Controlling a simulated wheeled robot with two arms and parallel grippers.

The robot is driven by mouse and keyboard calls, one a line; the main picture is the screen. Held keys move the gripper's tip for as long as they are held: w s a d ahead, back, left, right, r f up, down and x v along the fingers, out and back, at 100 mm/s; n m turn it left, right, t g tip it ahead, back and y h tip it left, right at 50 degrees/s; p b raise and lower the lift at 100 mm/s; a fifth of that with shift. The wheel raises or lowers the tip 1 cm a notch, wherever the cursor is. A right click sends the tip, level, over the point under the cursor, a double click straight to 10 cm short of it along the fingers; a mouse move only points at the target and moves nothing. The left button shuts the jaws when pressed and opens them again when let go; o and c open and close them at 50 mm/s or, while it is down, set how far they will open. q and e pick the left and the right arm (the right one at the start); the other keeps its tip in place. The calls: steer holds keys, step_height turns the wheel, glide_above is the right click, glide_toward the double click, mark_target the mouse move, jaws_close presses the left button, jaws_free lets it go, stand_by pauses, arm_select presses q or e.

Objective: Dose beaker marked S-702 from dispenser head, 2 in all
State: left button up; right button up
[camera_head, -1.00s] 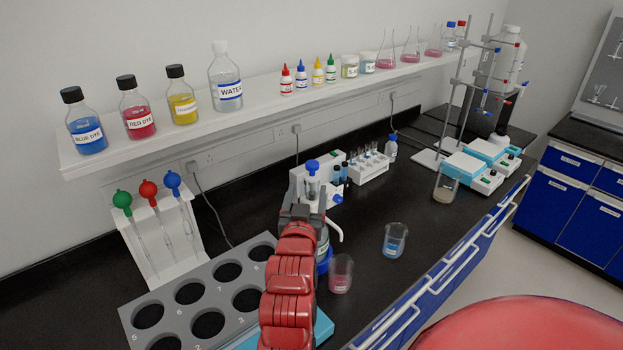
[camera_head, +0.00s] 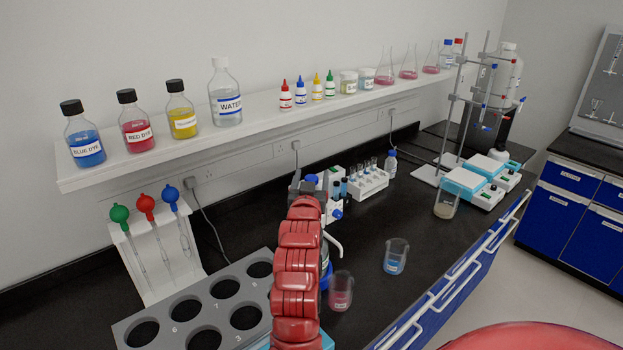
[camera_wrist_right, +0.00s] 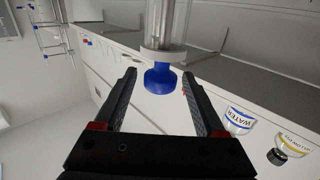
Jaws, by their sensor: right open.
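The dispenser is mostly hidden behind my right arm in the head view; its curved spout (camera_head: 335,243) shows to the right of the arm. In the right wrist view its blue plunger head (camera_wrist_right: 160,78) lies between the fingers of my right gripper (camera_wrist_right: 158,86). The gripper is open, with gaps on both sides. In the head view this gripper (camera_head: 308,188) is largely hidden by its wrist. A beaker with pink liquid (camera_head: 341,292) stands near the spout. A beaker with blue liquid (camera_head: 396,257) is to its right. The label S-702 is not readable.
A grey rack (camera_head: 190,312) with numbered holes is at the lower left, with a pipette stand (camera_head: 150,245) behind it. A vial rack (camera_head: 369,183), another beaker (camera_head: 446,206) and hotplates (camera_head: 478,188) stand farther right. Bottles line the shelf (camera_head: 260,113).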

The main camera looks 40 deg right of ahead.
steer(key=shift+c, duration=0.3)
jaws_close()
stand_by(1.1)
